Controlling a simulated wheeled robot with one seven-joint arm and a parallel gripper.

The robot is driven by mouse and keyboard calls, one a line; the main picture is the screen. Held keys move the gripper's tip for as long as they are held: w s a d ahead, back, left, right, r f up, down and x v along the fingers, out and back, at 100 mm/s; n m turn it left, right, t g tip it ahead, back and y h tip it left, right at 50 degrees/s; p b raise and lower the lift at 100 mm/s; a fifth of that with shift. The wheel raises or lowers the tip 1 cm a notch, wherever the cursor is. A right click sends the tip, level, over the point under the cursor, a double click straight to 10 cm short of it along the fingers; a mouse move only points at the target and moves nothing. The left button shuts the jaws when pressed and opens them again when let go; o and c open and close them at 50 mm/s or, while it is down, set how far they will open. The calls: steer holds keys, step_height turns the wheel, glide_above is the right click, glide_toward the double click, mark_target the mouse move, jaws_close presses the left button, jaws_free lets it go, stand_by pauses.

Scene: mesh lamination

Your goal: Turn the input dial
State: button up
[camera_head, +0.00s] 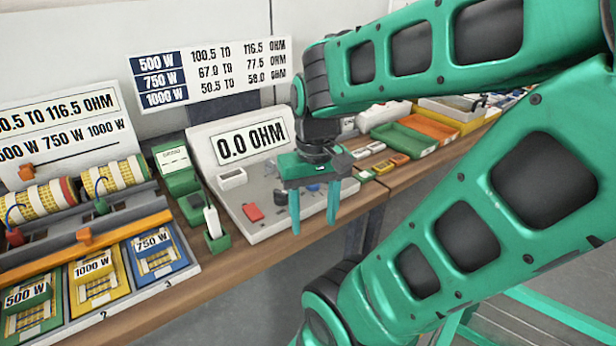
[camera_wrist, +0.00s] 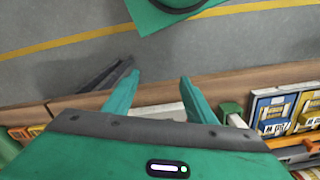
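A white test panel (camera_head: 262,232) stands on the bench under the "0.0 OHM" display (camera_head: 250,142). It carries a red block (camera_head: 253,212), a small blue part (camera_head: 281,198) and a dark round part, partly behind my gripper. I cannot tell for sure which part is the input dial. My gripper (camera_head: 314,226) points down over the right front of the panel, its fingers apart and nothing between them. In the wrist view my gripper (camera_wrist: 160,78) is open and empty over the bench's front edge; no dial is clear there.
Left of the panel are a green device (camera_head: 178,172), a green holder with a white handle (camera_head: 212,225), and a tray with 500 W, 1000 W and 750 W cards (camera_head: 155,252). Green and orange trays (camera_head: 405,140) stand right. Floor (camera_wrist: 230,45) lies before the bench.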

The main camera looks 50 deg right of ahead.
steer(key=w+d+r+n, duration=0.2)
steer(key=w+d+r, duration=0.1)
steer(key=w+d, duration=0.45)
steer(key=w+d+r+n, duration=0.1)
steer(key=w+d+r, duration=0.1)
steer(key=w+d, duration=0.55)
steer(key=f, duration=0.3)
steer(key=s+d+f, duration=0.1)
steer(key=f, duration=0.6)
steer(key=shift+s+d, duration=0.3)
steer(key=shift+s, duration=0.1)
steer(key=c, duration=1)
steer(key=shift+d, duration=0.15)
